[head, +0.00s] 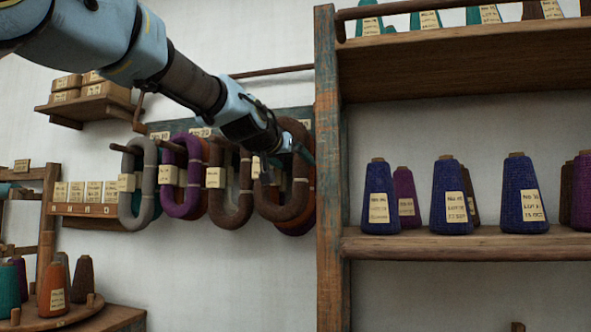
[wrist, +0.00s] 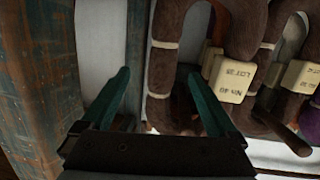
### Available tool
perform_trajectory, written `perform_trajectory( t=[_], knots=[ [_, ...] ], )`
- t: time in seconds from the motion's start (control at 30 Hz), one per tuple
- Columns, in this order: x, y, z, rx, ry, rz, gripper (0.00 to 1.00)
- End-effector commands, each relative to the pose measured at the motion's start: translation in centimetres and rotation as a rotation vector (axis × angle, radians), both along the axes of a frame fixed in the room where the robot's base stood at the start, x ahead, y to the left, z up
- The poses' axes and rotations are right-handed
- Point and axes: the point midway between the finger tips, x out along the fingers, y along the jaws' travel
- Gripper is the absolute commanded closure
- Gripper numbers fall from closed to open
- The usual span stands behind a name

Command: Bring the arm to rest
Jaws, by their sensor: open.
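My arm reaches from the upper left of the head view, and its gripper (head: 301,153) is at the rightmost brown yarn hank (head: 268,200), close to the shelf post. In the wrist view my gripper (wrist: 158,76) has its two teal fingers spread apart. A brown hank (wrist: 162,62) with pale ties shows between and beyond the fingers. I cannot tell whether the fingers touch it. Nothing is clearly held between them.
The wooden shelf post (head: 330,180) stands just right of the gripper. Its shelf holds blue yarn cones (head: 379,195). A purple hank (head: 180,178) and a grey hank (head: 137,185) hang on pegs to the left. Small boxes sit on a wall shelf (head: 92,107).

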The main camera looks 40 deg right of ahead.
Motion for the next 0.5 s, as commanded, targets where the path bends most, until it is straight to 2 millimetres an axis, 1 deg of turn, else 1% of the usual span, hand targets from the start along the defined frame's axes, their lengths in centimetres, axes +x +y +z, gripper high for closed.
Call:
perform_trajectory(
  t=[0.03,0.1,0.3,0.4,0.5],
  knots=[
    [-0.4,1.0,-0.2,-0.003,-0.003,0.002,0.06],
    [-1.0,2.4,0.0,-0.003,-0.004,0.003,0.06],
    [-2.6,5.6,0.7,-0.002,-0.002,0.001,0.06],
    [-3.2,6.8,1.0,0.000,-0.002,0.001,0.06],
    [-3.5,7.4,1.2,0.000,-0.001,0.000,0.06]
  ],
)
